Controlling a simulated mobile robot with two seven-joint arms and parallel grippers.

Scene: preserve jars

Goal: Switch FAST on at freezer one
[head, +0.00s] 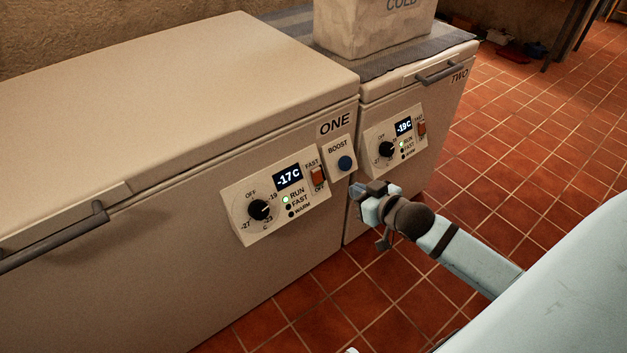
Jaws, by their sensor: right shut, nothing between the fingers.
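Freezer one (120,120) is the large white chest on the left, marked ONE. Its control panel (243,228) has a display (288,178) reading -17C and a dial (259,210). The orange-red FAST switch (318,176) sits at the panel's upper right, with OFF printed below it. The RUN lamp (286,200) glows green; the FAST and WARM lamps look dark. My right gripper (359,190) is shut and empty, in front of the freezers, right of and slightly below the FAST switch, apart from it. My left gripper is not in view.
A blue BOOST button (344,163) is just right of the FAST switch. Freezer two (440,105) stands to the right with a similar panel reading -19C. A COLD box (365,30) sits on a grey cloth on it. Tiled floor (500,170) is open at right.

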